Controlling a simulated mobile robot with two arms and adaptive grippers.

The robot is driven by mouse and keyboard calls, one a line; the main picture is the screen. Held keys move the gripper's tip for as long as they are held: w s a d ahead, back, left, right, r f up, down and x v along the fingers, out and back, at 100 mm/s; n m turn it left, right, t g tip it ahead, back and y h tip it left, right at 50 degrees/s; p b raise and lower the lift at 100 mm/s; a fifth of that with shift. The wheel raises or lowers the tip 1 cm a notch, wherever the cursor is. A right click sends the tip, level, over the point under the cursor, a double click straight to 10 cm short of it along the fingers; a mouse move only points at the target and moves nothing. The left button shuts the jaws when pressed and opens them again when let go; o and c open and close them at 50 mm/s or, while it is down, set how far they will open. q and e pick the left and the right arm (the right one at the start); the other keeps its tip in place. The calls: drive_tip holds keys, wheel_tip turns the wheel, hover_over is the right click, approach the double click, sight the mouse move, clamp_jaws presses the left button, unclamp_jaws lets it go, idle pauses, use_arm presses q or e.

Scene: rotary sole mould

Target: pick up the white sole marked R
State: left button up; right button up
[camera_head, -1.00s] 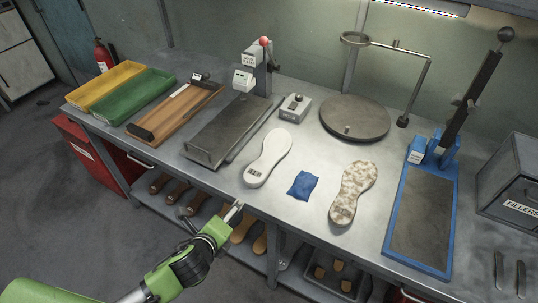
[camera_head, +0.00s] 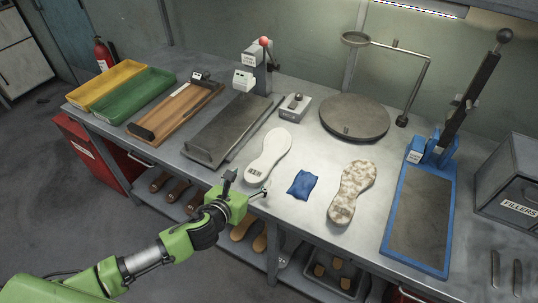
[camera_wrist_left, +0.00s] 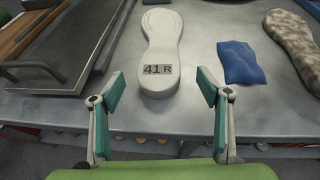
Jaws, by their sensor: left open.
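The white sole (camera_head: 270,154) lies flat on the metal bench, its heel end toward the front edge. In the left wrist view the white sole (camera_wrist_left: 163,50) shows the dark marking "41 R" on its heel. My left gripper (camera_head: 248,184) is at the bench's front edge, just short of the heel. In the left wrist view my left gripper (camera_wrist_left: 162,88) is open and empty, with one finger on each side of the heel end and apart from it. My right gripper is not in view.
A blue cloth (camera_head: 302,185) lies right of the white sole, and a mottled sole (camera_head: 352,192) lies beyond it. A dark tray (camera_head: 228,130) is to the left. A grey box with a knob (camera_head: 294,108) and a round dark plate (camera_head: 354,118) stand behind.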

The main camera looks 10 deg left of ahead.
sight(256, 172)
use_arm(q)
drive_tip(key=shift+p+x, duration=0.4)
drive_tip(key=shift+x, duration=2.5)
drive_tip(key=shift+f, duration=0.1)
drive_tip(key=shift+c, duration=0.5)
drive_tip(key=c, duration=1.3)
